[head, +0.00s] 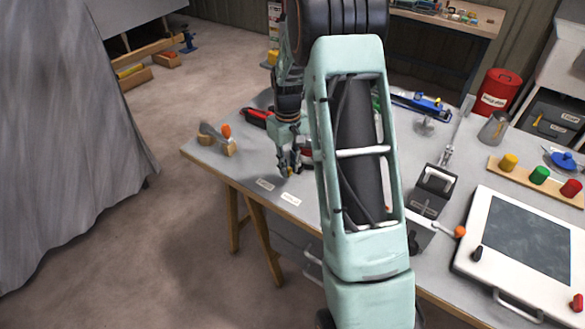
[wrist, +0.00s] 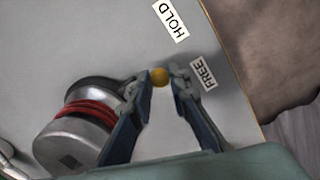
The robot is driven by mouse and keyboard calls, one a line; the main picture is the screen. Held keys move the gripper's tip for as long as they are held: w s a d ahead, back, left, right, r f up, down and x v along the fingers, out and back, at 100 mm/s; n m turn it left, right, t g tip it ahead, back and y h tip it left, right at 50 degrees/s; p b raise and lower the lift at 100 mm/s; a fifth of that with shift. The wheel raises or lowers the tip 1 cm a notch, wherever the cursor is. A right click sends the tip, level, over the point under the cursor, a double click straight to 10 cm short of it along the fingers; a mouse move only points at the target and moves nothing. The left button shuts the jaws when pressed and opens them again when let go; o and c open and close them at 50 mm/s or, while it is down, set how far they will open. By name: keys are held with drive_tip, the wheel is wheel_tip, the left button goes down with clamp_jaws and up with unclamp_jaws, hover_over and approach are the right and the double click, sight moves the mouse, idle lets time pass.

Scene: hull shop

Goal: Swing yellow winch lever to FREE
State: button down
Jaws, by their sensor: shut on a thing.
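The yellow knob of the winch lever (wrist: 159,75) sits between my fingertips in the wrist view. My gripper (wrist: 157,82) is shut on it. The winch (wrist: 80,128), a grey metal drum with red line wound on it, is left of my fingers. The HOLD label (wrist: 171,20) lies above the knob and the FREE label (wrist: 204,72) to its right; the knob looks nearer to FREE's side. The lever's shaft is mostly hidden by my left finger. In the head view my gripper (head: 289,171) is low at the bench's near-left edge, and my arm hides most of the winch.
The grey bench (head: 240,175) ends close beyond the labels. A wooden plane-like tool with an orange knob (head: 217,140) stands to the left. Right of my arm are a dark box with an orange-knobbed lever (head: 432,190) and a white screen panel (head: 470,255).

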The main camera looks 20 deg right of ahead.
drive_tip(key=m, duration=0.1)
drive_tip(key=w+a+m, duration=0.1)
drive_tip(key=m, duration=0.1)
drive_tip(key=shift+w, duration=0.3)
drive_tip(key=shift+w+a+m, duration=0.1)
drive_tip(key=shift+w+m, duration=0.25)
drive_tip(key=shift+m, duration=0.45)
drive_tip(key=shift+w+a+m, duration=0.1)
drive_tip(key=shift+w+m, duration=0.25)
drive_tip(key=shift+m, duration=0.45)
drive_tip(key=c, duration=1.8)
unclamp_jaws()
drive_tip(key=shift+c, duration=0.2)
drive_tip(key=shift+r, duration=0.15)
wheel_tip(320, 180, up, 12)
